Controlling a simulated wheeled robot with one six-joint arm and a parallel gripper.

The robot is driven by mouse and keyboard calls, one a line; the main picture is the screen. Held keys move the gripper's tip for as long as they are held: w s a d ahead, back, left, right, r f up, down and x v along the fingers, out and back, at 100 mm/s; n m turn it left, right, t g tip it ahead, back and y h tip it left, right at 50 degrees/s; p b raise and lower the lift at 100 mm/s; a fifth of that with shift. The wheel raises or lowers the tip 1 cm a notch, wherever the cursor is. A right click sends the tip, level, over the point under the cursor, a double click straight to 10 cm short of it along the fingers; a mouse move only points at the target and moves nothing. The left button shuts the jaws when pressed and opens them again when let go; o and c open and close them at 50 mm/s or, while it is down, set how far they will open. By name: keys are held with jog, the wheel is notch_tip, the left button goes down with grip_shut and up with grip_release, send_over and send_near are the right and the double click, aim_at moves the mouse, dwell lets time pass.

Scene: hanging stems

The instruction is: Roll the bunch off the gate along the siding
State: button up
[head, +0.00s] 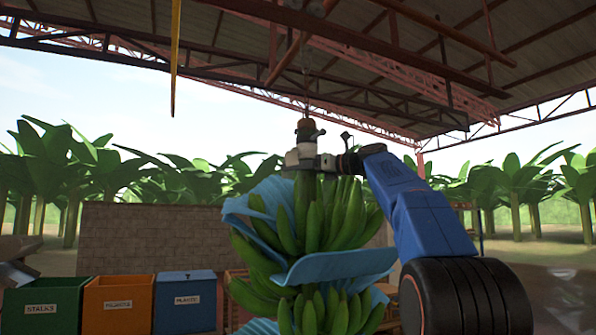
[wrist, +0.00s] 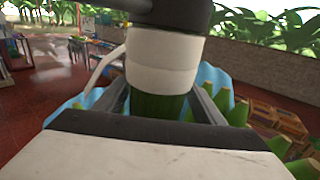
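The bunch (head: 345,215) of green bananas hangs upright at the centre of the head view, with blue sheets between its hands. A thin hanger (head: 306,85) runs up from its top to the overhead rails. My gripper (head: 312,162) is at the top of the stem, just under a white collar. In the wrist view, my gripper (wrist: 160,108) has a finger on each side of the green stem (wrist: 158,105), close against it, below the white collar (wrist: 163,60). The finger ends are partly hidden. I cannot tell the gate from the siding among the overhead rails (head: 300,40).
Green, orange (head: 118,304) and blue (head: 186,302) bins stand at lower left before a block wall (head: 150,240). A yellow strip (head: 175,60) hangs at upper left. Crates (wrist: 270,115) lie at right in the wrist view. Red floor (wrist: 50,95) is open at left.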

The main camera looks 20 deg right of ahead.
jog(key=v, duration=1.7)
jog(key=shift+s+d, duration=0.15)
jog(key=shift+s, duration=0.05)
jog(key=shift+d, duration=0.1)
